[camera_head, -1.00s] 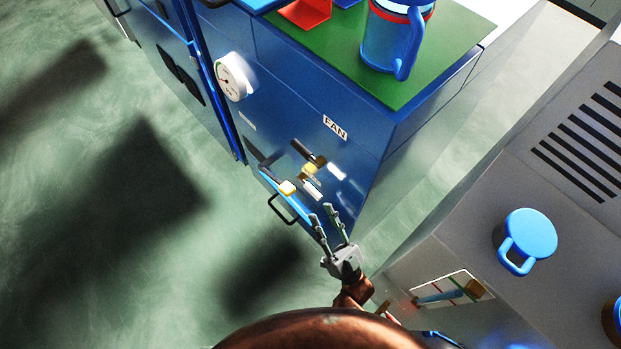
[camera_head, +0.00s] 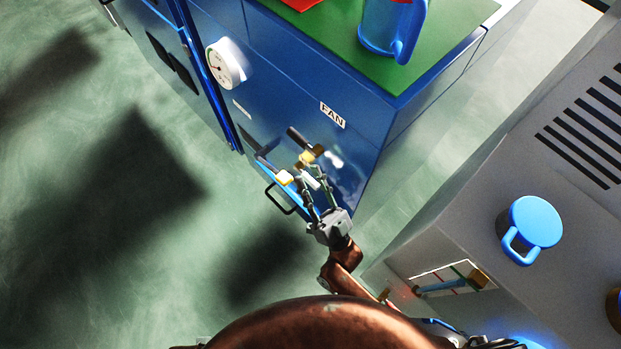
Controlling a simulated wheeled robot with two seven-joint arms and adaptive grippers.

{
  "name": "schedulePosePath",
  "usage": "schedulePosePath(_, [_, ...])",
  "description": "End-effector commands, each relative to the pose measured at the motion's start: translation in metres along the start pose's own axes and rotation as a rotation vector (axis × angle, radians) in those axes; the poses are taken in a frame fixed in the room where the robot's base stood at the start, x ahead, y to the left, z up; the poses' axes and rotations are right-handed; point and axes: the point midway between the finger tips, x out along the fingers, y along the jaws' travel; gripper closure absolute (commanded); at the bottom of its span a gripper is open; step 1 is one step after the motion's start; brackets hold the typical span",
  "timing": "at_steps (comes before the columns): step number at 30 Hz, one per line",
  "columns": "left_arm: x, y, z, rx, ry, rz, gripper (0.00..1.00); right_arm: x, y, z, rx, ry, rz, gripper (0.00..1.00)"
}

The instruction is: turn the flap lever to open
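On the blue cabinet front, below the FAN label, a dark-handled lever with a yellow hub (camera_head: 308,157) points up and left. I cannot read which is the flap lever. My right gripper (camera_head: 311,172) is open, its two fingers pointing up at the cabinet front. Its tips overlap the area just below the yellow hub; whether they touch is unclear. My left gripper is not in view.
A round white gauge (camera_head: 224,64) and the FAN label (camera_head: 332,115) are on the blue cabinet (camera_head: 290,80). A blue mug (camera_head: 383,30) stands on its green top. The grey cabinet (camera_head: 460,225) with a blue mug (camera_head: 533,222) is at right. Floor at left is clear.

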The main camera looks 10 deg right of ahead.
Motion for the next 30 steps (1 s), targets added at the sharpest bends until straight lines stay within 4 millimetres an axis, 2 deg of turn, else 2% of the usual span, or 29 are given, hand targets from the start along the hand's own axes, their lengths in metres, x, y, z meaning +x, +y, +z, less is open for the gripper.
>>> schedulePosePath(2, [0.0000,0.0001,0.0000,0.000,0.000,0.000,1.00,-0.0002,0.0002,-0.0003,0.000,0.000,0.000,0.70])
schedulePosePath(15, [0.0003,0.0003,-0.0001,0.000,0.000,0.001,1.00,-0.0007,0.0005,-0.0003,-0.001,0.000,0.001,1.00])
schedulePosePath(30, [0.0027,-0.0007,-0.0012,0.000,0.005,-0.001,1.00,0.0012,0.0014,-0.0009,-0.003,-0.008,0.002,1.00])
